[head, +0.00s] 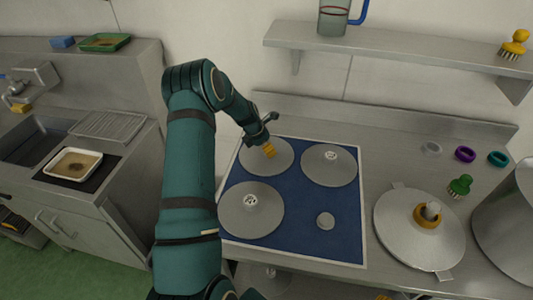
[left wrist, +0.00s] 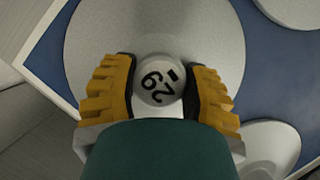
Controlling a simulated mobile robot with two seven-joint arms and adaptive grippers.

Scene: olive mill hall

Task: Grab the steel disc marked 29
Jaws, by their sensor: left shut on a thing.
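Steel discs lie on a blue mat with a pale border (head: 300,240). My left gripper (head: 269,150) is over the back left disc (head: 255,160), its yellow fingers pointing down at the middle. In the left wrist view the fingers (left wrist: 160,95) are shut on both sides of a round knob (left wrist: 157,70) on a large disc (left wrist: 90,40). The disc appears to lie flat on the mat. My right gripper is not in view.
A lid (head: 400,235) and a large pot (head: 510,235) stand right. A shelf (head: 400,62) hangs behind.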

